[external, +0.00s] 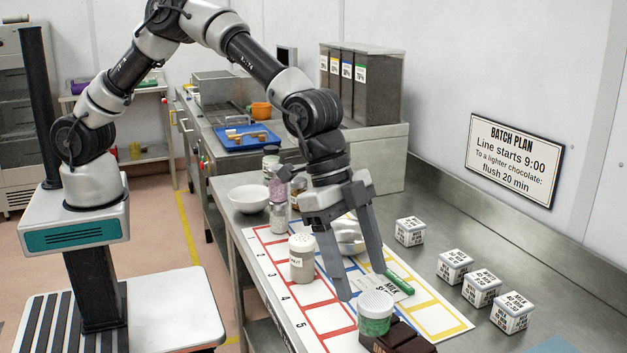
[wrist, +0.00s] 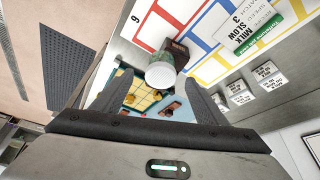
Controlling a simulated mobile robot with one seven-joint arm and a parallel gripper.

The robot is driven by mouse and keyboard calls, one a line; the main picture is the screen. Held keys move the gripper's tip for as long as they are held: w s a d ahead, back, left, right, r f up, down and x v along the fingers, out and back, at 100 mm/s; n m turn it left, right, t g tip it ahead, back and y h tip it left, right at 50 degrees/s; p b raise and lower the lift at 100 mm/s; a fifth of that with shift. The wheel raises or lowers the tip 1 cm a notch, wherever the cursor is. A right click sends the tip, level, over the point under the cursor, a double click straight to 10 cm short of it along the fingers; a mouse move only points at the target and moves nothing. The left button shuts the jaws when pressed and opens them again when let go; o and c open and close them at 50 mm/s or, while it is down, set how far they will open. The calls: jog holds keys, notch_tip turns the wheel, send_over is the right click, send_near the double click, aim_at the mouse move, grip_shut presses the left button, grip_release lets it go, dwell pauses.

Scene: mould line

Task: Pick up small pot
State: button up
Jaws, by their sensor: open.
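A small pot (external: 375,313) with a white dotted lid and a green band stands near the front of the marked sheet, against a dark brown block (external: 405,338). In the wrist view its pale round lid (wrist: 160,75) shows between the fingers, with the dark block (wrist: 178,52) behind it. My gripper (external: 361,284) points down, open and empty, its fingertips a little above and behind the pot. In the wrist view the open gripper (wrist: 158,84) has one finger on each side of the lid. Whether a finger touches the pot cannot be told.
A white-lidded shaker (external: 302,258) stands on the sheet (external: 272,258) left of my gripper. A white bowl (external: 249,198) and jars stand farther back. Several lettered white cubes (external: 454,267) line the right side. A green-edged card (external: 392,285) lies behind the pot.

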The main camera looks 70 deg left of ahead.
aim_at(371, 297)
jog(key=x, duration=0.3)
jog(key=p+x, duration=0.1)
jog(key=x, duration=0.3)
jog(key=shift+w+f, duration=0.1)
jog(key=shift+w, duration=0.15)
jog(key=shift+c, duration=0.3)
jog(key=c, duration=1.2)
notch_tip(371, 297, up, 8)
jog(key=shift+d+r+b, duration=0.1)
jog(key=shift+r+b, duration=0.1)
jog(key=shift+b, duration=0.2)
jog(key=shift+c, duration=0.3)
jog(key=shift+r+b, duration=0.65)
jog(key=shift+b, duration=0.15)
jog(key=shift+f+p, duration=0.4)
jog(key=shift+f, duration=4.3)
